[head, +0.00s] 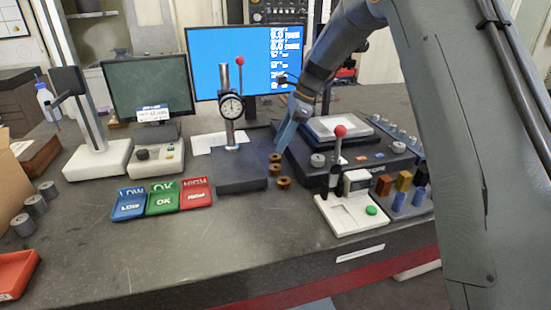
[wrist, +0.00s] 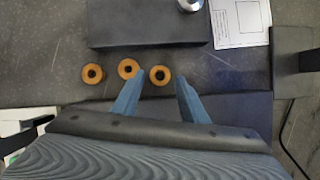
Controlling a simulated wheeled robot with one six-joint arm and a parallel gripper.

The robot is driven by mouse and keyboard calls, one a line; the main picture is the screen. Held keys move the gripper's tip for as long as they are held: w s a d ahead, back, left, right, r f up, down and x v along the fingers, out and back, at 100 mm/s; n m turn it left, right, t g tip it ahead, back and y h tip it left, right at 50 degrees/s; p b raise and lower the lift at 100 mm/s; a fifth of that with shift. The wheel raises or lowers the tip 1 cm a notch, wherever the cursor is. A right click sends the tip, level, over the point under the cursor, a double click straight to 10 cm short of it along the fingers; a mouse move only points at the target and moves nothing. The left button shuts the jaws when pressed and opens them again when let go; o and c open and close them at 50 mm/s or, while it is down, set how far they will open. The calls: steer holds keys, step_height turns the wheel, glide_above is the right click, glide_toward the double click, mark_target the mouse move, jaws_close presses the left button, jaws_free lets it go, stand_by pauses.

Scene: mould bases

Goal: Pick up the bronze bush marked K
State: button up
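Three small bronze bushes with dark bores stand in a row on the bench. In the wrist view they are the left bush (wrist: 92,73), the middle bush (wrist: 128,68) and the right bush (wrist: 160,75). In the head view they are the far bush (head: 275,158), the middle one (head: 275,170) and the near one (head: 284,183). No letter K is readable on any of them. My gripper (wrist: 158,82) is open and empty, its fingertips on either side of the right bush, seemingly above it. In the head view my gripper (head: 280,144) is by the far bush.
A dark gauge base (head: 240,182) with a dial stand is left of the bushes. A large dark fixture (head: 300,160) is close on their right. A white lever press (head: 350,213) stands nearer. Blue, green and red trays (head: 163,212) lie at left. The front bench is clear.

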mark_target(275, 159)
steer(key=shift+d+p+x, duration=0.2)
steer(key=shift+p+x, duration=0.25)
steer(key=shift+x, duration=0.65)
steer(key=shift+d+p+x, duration=0.15)
steer(key=shift+p+x, duration=0.25)
steer(key=shift+x, duration=0.75)
steer(key=shift+w+f, duration=0.1)
steer(key=shift+f, duration=0.05)
steer(key=c, duration=0.9)
